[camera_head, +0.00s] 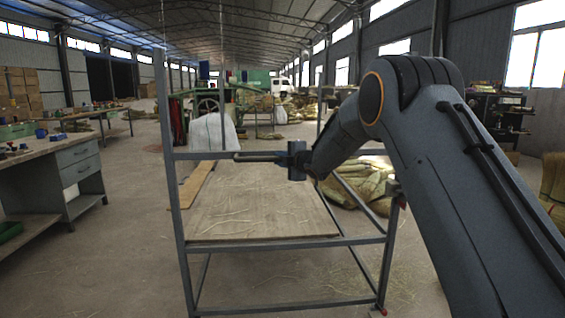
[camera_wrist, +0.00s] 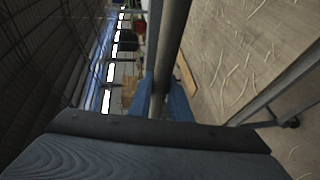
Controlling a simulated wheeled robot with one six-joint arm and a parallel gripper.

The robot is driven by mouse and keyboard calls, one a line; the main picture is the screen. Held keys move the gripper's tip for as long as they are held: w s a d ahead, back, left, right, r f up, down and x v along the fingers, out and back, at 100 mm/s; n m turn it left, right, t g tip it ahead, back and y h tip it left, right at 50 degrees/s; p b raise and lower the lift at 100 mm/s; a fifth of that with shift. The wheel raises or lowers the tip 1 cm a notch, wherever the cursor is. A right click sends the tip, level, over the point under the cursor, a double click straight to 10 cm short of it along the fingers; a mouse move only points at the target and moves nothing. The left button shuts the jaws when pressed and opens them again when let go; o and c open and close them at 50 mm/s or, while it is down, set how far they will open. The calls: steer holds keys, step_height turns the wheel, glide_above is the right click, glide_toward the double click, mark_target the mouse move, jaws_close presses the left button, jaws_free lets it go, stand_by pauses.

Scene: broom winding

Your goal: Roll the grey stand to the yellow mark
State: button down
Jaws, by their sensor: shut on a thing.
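The grey stand (camera_head: 290,243) is an open metal frame with upright posts, standing upright in front of me. A wooden board (camera_head: 260,205) with straw scraps lies inside it at a low level. My gripper (camera_head: 289,159) is at the stand's upper crossbar, near the middle of the picture. In the wrist view its blue fingers (camera_wrist: 162,100) are shut around the bar (camera_wrist: 171,45) of the grey stand. Some red shows at the foot of the stand's right front post. The yellow mark is not visible in either view.
A workbench with drawers (camera_head: 75,170) stands at the left. Bundles of straw (camera_head: 358,185) lie behind the stand at the right. A white sack (camera_head: 211,133) and green machine (camera_head: 207,104) are beyond it. Bare floor shows between bench and stand.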

steer(key=shift+w+a+r, duration=0.15)
steer(key=shift+w, duration=0.05)
steer(key=c, duration=1.6)
jaws_free()
steer(key=shift+c, duration=0.2)
steer(key=v, duration=0.8)
steer(key=shift+w, duration=0.1)
